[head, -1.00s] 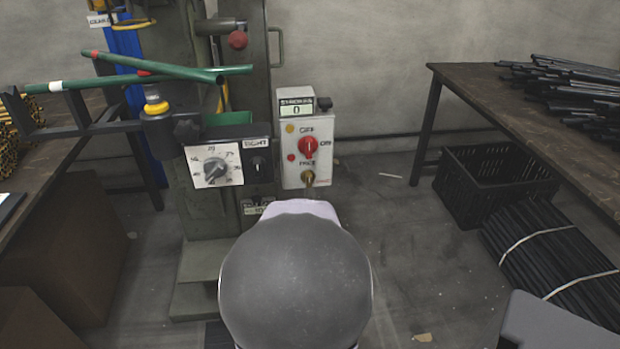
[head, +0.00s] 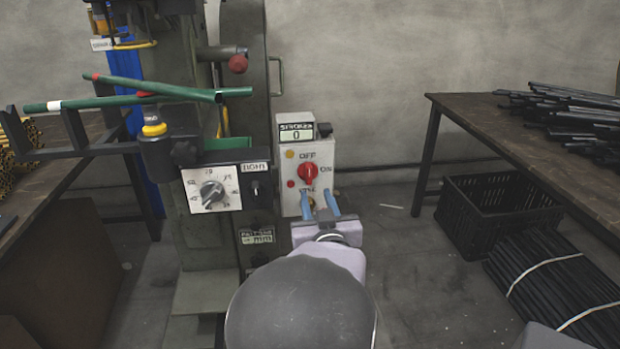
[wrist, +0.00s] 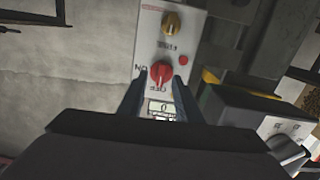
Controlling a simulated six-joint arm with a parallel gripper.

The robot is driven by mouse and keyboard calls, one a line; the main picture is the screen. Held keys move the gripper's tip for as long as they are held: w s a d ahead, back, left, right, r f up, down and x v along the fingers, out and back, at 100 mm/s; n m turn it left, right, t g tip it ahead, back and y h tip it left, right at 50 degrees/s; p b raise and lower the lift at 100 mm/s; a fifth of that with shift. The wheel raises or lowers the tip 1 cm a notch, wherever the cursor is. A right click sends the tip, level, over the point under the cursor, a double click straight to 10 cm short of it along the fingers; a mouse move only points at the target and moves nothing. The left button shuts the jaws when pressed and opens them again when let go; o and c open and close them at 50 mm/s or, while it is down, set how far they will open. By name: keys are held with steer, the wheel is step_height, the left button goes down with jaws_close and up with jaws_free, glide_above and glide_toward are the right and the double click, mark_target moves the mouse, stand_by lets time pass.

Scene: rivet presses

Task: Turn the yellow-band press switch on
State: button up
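The press switch is a red rotary knob (head: 307,173) on a light grey control box (head: 322,155), with OFF above it and ON to its right. In the wrist view the red knob (wrist: 160,72) appears upside down, with ON at left. Its exact pointer direction is too small to tell. A yellow band (head: 154,129) circles the dark cylinder on the press head. My gripper (head: 319,203) is open, its blue fingers pointing at the box's lower part. In the wrist view my gripper (wrist: 159,82) has a finger to each side of the knob; contact cannot be told.
A brass lower knob (head: 311,203), a small red button (head: 291,184) and a strokes counter (head: 297,132) share the box.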

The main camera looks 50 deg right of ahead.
mark_target(309, 175)
steer(key=shift+w+a+r+t, duration=0.15)
steer(key=shift+r+t, duration=0.25)
steer(key=shift+r, duration=0.4)
steer(key=p+x, duration=0.2)
steer(key=p, duration=0.3)
steer(key=shift+w+r, duration=0.15)
steer(key=shift+w, duration=0.05)
steer(key=x, duration=0.1)
steer(key=b+x, duration=0.1)
steer(key=x, duration=0.1)
steer(key=shift+d+f, duration=0.25)
steer(key=shift+d, duration=0.05)
steer(key=shift+x, duration=0.8)
jaws_close()
